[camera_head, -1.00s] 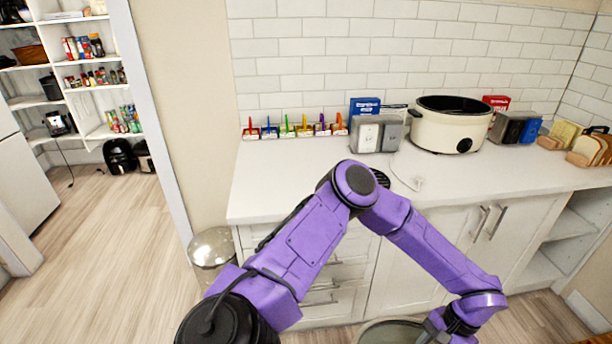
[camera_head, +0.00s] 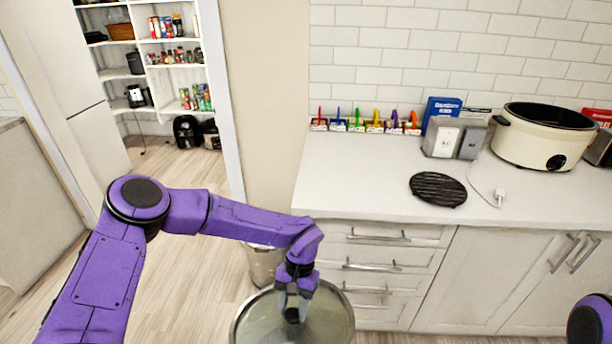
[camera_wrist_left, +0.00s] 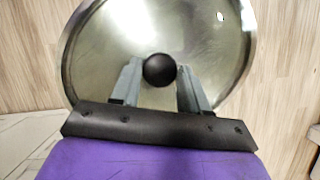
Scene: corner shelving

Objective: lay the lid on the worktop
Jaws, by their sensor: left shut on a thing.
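The round glass lid (camera_head: 260,320) with a metal rim and a black knob hangs from my left gripper (camera_head: 293,306) in front of the drawers, lower than the worktop. The left gripper is shut on the lid's black knob. In the left wrist view the lid (camera_wrist_left: 110,45) fills the upper middle, with the knob between the fingertips of my gripper (camera_wrist_left: 158,72). The white worktop (camera_head: 350,185) lies beyond and to the right of the lid. Part of my right arm shows at the bottom right edge, but its gripper is out of view.
A black trivet (camera_head: 438,190) lies on the worktop, with a white plug and cord (camera_head: 498,195) beside it. The worktop's left front is clear. A metal bin (camera_head: 264,265) stands by the drawers.

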